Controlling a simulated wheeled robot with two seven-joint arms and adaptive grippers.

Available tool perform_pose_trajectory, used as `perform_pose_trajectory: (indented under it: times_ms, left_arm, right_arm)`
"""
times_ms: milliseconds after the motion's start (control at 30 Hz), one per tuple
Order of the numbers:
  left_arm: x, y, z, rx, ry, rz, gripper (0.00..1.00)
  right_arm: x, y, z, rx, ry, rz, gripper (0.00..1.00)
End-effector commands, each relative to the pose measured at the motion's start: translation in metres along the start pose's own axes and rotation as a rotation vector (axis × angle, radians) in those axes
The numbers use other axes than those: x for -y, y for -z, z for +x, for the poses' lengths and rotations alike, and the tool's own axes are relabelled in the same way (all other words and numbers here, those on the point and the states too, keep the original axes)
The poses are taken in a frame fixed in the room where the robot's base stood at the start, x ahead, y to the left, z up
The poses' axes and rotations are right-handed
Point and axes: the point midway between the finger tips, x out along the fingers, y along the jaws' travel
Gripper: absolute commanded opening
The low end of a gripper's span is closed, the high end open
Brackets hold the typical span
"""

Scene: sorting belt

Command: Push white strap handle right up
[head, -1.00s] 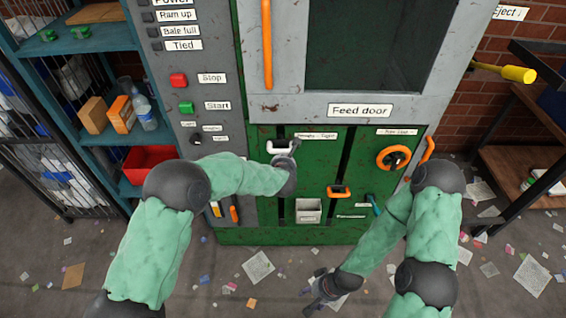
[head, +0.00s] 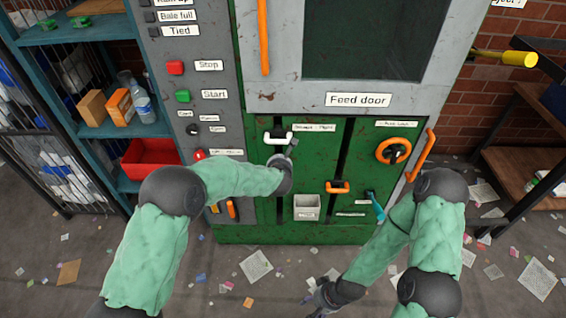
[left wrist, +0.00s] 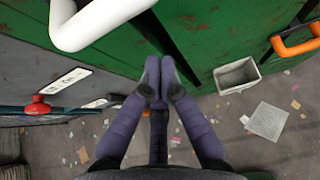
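The white strap handle (head: 278,138) sits at the top of a dark vertical slot in the green panel, left of a small label. It also shows large at the top left of the left wrist view (left wrist: 95,22). My left gripper (head: 290,148) is just below and right of the handle, in front of the panel. In the left wrist view its fingertips (left wrist: 160,80) are together, with nothing visible between them and apart from the handle. My right gripper (head: 322,294) hangs low over the floor, far from the handle; its fingers are too small to read.
An orange strap handle (head: 338,187) and a grey bin (head: 307,207) are lower on the panel. An orange ring handle (head: 393,151) is at right. The control column with a red stop button (head: 175,67) stands at left. Paper scraps litter the floor.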

Motion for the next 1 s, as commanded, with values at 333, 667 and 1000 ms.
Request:
perform_pose_trajectory:
  times_ms: [333,667,1000]
  left_arm:
    - [0.002,-0.004,-0.069,-0.001,0.004,0.002,0.00]
    - [0.002,-0.002,-0.099,-0.003,0.003,0.001,0.00]
    - [0.002,-0.001,-0.100,-0.003,0.003,0.001,0.00]
  right_arm:
    - [0.008,0.000,-0.021,-0.002,0.000,-0.001,0.57]
    - [0.010,0.000,-0.027,-0.001,0.000,-0.001,0.57]
    - [0.010,0.000,-0.026,-0.001,0.000,-0.001,0.57]
